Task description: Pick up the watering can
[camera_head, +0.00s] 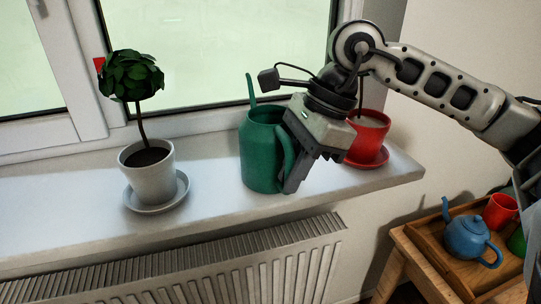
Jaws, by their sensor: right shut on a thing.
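The green watering can (261,150) stands upright on the white windowsill (70,222), with its spout up at the back left and its handle towards the right. My right gripper (290,176) comes in from the right and is shut on the can's handle. Its fingers hide part of the handle. The can appears to rest on the sill. My left gripper is not in view.
A small tree in a white pot (147,176) stands on a saucer left of the can. A red pot (368,135) on a red saucer is close behind my right gripper. A radiator (200,272) is below the sill. A wooden tray (432,247) with a blue teapot (470,240) and a red cup (501,211) is at the lower right.

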